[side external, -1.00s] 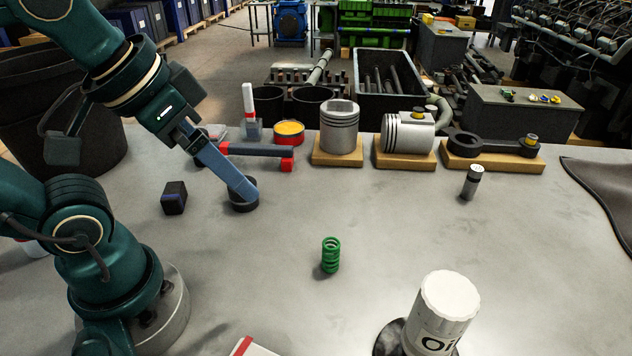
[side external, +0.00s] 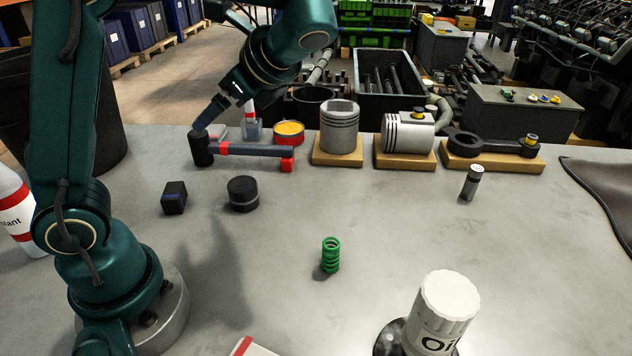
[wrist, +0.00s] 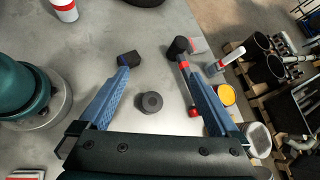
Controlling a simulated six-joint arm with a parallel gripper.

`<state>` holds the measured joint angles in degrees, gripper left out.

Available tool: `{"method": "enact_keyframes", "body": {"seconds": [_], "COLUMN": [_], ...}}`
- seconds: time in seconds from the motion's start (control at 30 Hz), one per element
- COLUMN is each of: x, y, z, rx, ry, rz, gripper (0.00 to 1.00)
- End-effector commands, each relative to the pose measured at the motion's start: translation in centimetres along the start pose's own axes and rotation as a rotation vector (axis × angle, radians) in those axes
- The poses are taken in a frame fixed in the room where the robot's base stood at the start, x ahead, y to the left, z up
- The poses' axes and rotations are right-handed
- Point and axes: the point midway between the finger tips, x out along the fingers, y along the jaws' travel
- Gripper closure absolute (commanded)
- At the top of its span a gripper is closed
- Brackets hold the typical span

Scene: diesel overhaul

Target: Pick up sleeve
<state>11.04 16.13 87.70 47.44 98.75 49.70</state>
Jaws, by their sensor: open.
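A short black round piece with a lighter band and a central recess, which seems to be the sleeve, stands on the grey bench in the side view (side external: 243,194). In the wrist view this sleeve (wrist: 152,102) sits between and below my two blue fingers. My gripper (wrist: 160,74) is open and empty, with its fingers wide apart. In the side view my gripper (side external: 203,122) is raised, appearing over the hammer head, clear of the sleeve. Only part of the fingers shows there.
A black block (side external: 173,198) lies left of the sleeve, and a hammer (side external: 240,150) lies behind it. A green spring (side external: 331,254) stands in front right. Pistons (side external: 340,128) and a connecting rod (side external: 495,144) rest on wooden blocks. An oil bottle (side external: 442,312) stands at front.

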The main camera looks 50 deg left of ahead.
Motion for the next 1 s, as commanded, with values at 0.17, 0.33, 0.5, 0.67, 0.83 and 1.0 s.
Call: {"method": "enact_keyframes", "body": {"seconds": [0.17, 0.33, 0.5, 0.67, 0.83, 1.0], "x": [0.2, 0.2, 2.1, 4.6, 7.3, 10.1], "y": [-1.4, -2.6, -2.2, -1.4, -0.4, 0.5], "z": [-0.1, -0.2, -2.4, -5.6, -8.9, -12.3], "rx": [0.123, 0.218, 0.259, 0.256, 0.255, 0.253], "ry": [-0.129, -0.236, -0.278, -0.276, -0.274, -0.274], "rz": [-0.007, -0.007, 0.000, -0.002, -0.002, -0.002], "gripper": [0.02, 0.02, 0.02, 0.02, 0.02, 0.02]}}
